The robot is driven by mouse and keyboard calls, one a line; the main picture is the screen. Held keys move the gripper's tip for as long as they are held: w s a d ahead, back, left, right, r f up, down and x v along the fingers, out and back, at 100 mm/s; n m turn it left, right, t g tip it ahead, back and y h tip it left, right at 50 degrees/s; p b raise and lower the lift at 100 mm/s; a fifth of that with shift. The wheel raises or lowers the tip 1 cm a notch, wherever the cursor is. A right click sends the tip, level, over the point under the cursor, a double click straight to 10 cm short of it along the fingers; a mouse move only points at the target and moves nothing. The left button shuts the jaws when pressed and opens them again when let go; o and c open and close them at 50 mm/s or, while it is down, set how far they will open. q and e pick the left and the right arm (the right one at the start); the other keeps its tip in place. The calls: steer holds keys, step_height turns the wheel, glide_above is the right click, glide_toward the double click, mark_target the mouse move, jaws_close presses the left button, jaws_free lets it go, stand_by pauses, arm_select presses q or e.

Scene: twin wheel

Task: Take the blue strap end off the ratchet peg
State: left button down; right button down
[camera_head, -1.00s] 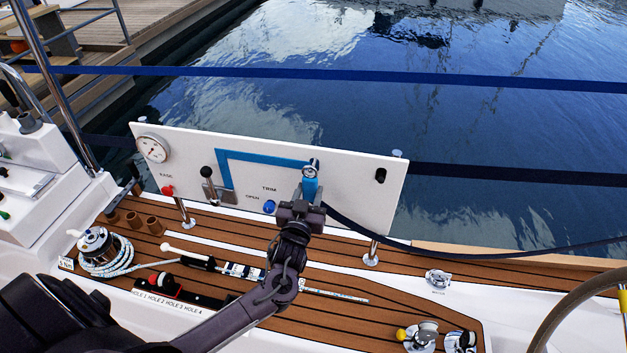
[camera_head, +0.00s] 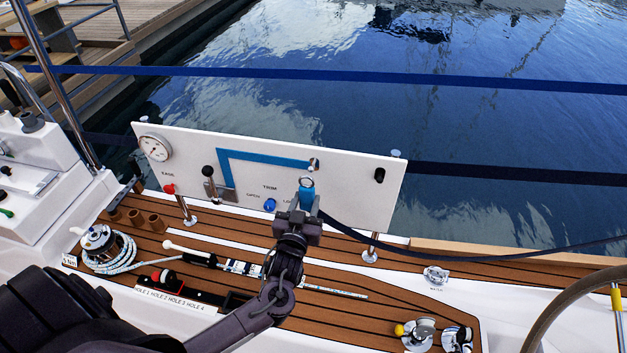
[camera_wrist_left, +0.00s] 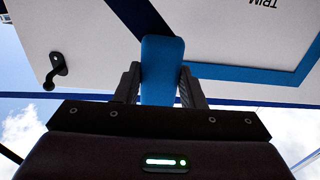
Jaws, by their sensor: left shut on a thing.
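The white board carries the ratchet peg (camera_head: 314,165) at the right end of a blue painted line. The blue strap end (camera_head: 307,194), with a metal ring at its top, shows just below the peg. The ring appears clear of the peg in the head view. My left gripper (camera_head: 305,207) is shut on the blue strap end. In the left wrist view the strap end (camera_wrist_left: 161,62) stands between the two fingers (camera_wrist_left: 160,88). The peg cannot be made out there. My right gripper is not in view.
The board (camera_head: 350,190) has a gauge (camera_head: 154,147), a lever (camera_head: 210,183) and a blue button (camera_head: 270,205). A dark strap (camera_head: 400,241) runs right from near my gripper. A winch (camera_head: 98,245) with rope stands at left; a steering wheel (camera_head: 548,317) is at lower right.

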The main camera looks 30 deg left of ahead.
arm_select(q)
steer(key=p+v, duration=0.2)
steer(key=v, duration=0.3)
steer(key=shift+s+d, duration=0.1)
steer(key=shift+s, duration=0.25)
